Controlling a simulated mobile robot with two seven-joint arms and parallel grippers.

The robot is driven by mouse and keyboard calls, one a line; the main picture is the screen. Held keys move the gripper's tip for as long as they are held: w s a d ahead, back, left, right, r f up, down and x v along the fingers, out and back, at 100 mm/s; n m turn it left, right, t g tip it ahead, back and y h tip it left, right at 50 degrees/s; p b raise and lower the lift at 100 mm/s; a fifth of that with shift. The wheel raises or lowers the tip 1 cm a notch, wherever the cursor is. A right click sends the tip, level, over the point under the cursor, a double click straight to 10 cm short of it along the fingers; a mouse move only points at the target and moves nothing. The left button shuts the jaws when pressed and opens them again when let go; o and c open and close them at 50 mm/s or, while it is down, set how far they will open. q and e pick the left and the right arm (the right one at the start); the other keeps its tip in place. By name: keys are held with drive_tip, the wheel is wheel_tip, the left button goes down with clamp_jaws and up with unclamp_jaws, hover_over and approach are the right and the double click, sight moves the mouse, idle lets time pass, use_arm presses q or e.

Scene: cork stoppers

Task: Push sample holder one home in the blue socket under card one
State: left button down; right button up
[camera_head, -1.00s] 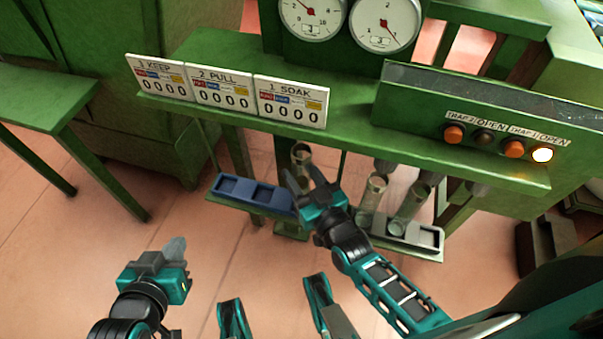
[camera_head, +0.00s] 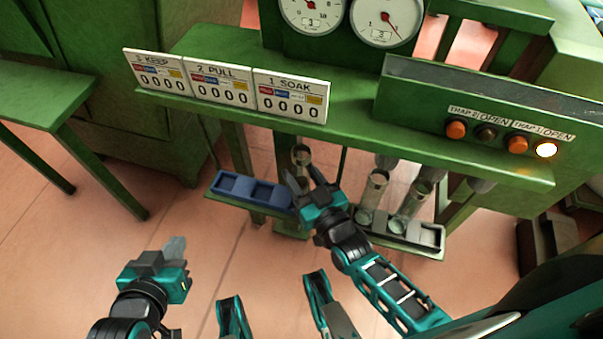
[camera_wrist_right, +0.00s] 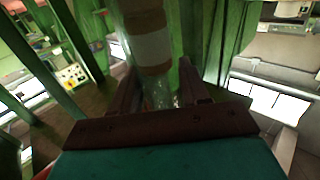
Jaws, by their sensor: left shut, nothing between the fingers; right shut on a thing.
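A clear glass cylinder with a pale brownish band, the sample holder (camera_head: 301,154), is between the fingers of my right gripper (camera_head: 307,181). The right wrist view shows the same holder (camera_wrist_right: 148,45) in the shut fingers (camera_wrist_right: 158,95). The blue rack (camera_head: 216,193) hangs below the cards, and its right end is partly hidden by my right gripper. The holder's lower end is hidden, so I cannot tell whether it is in a socket. Card one (camera_head: 291,95), reading "1 SOAK", is the rightmost card, above the holder. My left gripper (camera_head: 174,250) is shut and empty, low at the left.
A pale grey rack (camera_head: 438,252) at the right holds two glass cylinders (camera_head: 374,190) (camera_head: 415,195); its right socket looks empty. The green shelf (camera_head: 350,130) runs above both racks. Two dials (camera_head: 386,18) and a lamp panel (camera_head: 500,105) stand above. Open floor lies left.

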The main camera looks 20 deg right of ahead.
use_arm(q)
drive_tip(key=shift+f+b, duration=0.5)
drive_tip(key=shift+b, duration=0.05)
use_arm(e)
drive_tip(key=shift+f, duration=0.7)
drive_tip(key=o, duration=1.1)
drive_tip(key=shift+o, duration=0.2)
use_arm(q)
drive_tip(key=shift+d, duration=0.1)
